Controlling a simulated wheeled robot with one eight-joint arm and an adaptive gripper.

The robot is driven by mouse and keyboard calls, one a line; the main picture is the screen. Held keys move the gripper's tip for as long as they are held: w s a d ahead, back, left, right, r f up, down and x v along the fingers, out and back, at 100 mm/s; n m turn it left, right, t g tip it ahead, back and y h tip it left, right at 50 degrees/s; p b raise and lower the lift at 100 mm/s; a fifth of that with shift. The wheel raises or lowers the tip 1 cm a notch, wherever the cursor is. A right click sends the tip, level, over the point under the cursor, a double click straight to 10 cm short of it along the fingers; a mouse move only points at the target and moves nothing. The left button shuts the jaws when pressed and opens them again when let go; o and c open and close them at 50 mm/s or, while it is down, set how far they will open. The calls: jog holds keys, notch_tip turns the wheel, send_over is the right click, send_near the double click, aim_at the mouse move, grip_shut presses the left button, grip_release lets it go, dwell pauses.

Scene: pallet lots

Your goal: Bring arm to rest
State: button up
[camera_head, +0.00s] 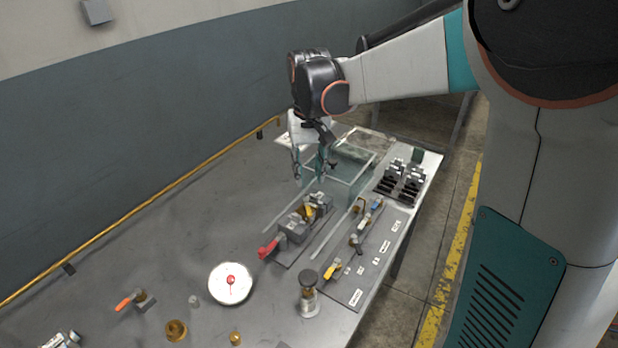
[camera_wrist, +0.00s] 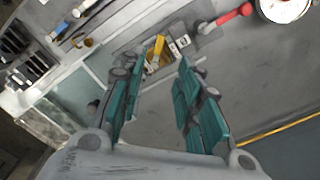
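My gripper (camera_head: 311,172) hangs from my arm above the far half of the grey metal table (camera_head: 190,230). In the wrist view my gripper (camera_wrist: 158,75) has its teal fingers spread apart, with nothing between them. Below and beyond the fingers is a grey fixture (camera_head: 297,222) with a red handle (camera_head: 268,248) and yellow parts; in the wrist view the red handle (camera_wrist: 232,16) is at the top. The gripper is above the table, beside the clear glass-walled box (camera_head: 350,185).
A labelled grey board (camera_head: 372,252) with several fittings lies along the right edge. A black rack (camera_head: 402,180) is at the far right. A white dial (camera_head: 230,283), a jar (camera_head: 308,295) and brass pieces (camera_head: 176,330) stand nearer. A yellow rail (camera_head: 150,205) runs along the wall side.

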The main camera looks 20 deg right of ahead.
dwell(0.4)
jog(key=s+a+r+n+t, duration=0.1)
jog(key=s+t, duration=0.2)
jog(key=s, duration=0.7)
jog(key=s+a+r+t, duration=0.1)
jog(key=s+t, duration=0.3)
jog(key=s, duration=0.6)
jog(key=shift+s+a+r+n, duration=0.25)
jog(key=shift+s+r+n, duration=0.15)
dwell(1.0)
